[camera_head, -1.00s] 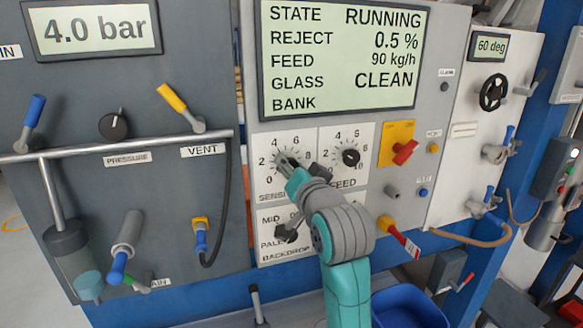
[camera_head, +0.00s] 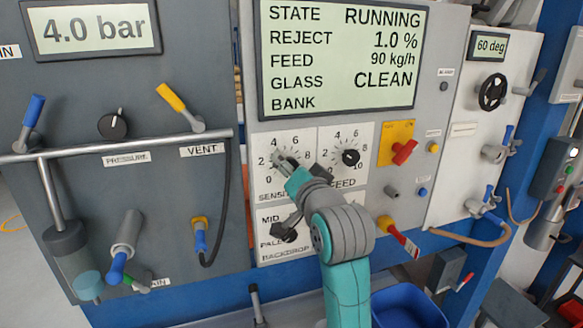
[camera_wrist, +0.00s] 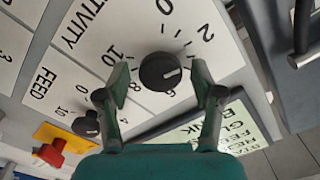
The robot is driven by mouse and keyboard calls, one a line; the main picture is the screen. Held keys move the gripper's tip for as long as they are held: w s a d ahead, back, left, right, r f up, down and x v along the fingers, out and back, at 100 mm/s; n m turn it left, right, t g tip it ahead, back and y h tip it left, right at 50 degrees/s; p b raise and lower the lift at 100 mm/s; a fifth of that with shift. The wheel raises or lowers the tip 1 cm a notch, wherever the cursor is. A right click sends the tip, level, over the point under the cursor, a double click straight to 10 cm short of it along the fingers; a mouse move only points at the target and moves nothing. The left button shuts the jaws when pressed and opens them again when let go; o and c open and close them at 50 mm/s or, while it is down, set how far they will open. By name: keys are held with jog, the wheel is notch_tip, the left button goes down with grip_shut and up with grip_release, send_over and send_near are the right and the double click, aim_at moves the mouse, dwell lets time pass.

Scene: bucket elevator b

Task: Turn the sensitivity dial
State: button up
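The sensitivity dial (camera_wrist: 160,72) is a round black knob on a white scale plate. Its white mark points right in the wrist view, towards the part of the scale behind my right-hand finger. My gripper (camera_wrist: 160,84) is open, with one finger on each side of the knob and a visible gap to it on both sides. In the head view my gripper (camera_head: 289,158) covers most of the dial; the scale plate (camera_head: 265,143) shows around it. The display (camera_head: 340,58) reads REJECT 1.0 %, FEED 90 kg/h, GLASS CLEAN, STATE RUNNING.
The feed dial (camera_head: 351,157) is close on the right, and the backdrop knob (camera_head: 286,232) is below. A red switch on a yellow plate (camera_head: 397,143) sits further right. A rail (camera_head: 120,146) and yellow vent lever (camera_head: 180,106) stick out on the left.

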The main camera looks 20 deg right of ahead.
jog(key=s, duration=0.7)
jog(key=shift+s, duration=0.25)
jog(key=shift+f, duration=0.1)
jog(key=s+f+n+g, duration=0.1)
jog(key=s+f, duration=0.4)
jog(key=f, duration=0.5)
jog(key=s+f+n, duration=0.1)
jog(key=s+f, duration=0.4)
jog(key=f, duration=0.4)
jog(key=s+f+n+g, duration=0.15)
jog(key=s+f, duration=0.25)
jog(key=f, duration=0.6)
jog(key=s+f+n, duration=0.2)
jog(key=s+f, duration=0.1)
jog(key=s, duration=1.2)
jog(key=s+f+n, duration=0.2)
jog(key=s+f, duration=0.2)
jog(key=s, duration=1.2)
jog(key=shift+s+a+f+g, duration=0.15)
jog(key=shift+s+f+g, duration=0.1)
jog(key=shift+s+g, duration=0.1)
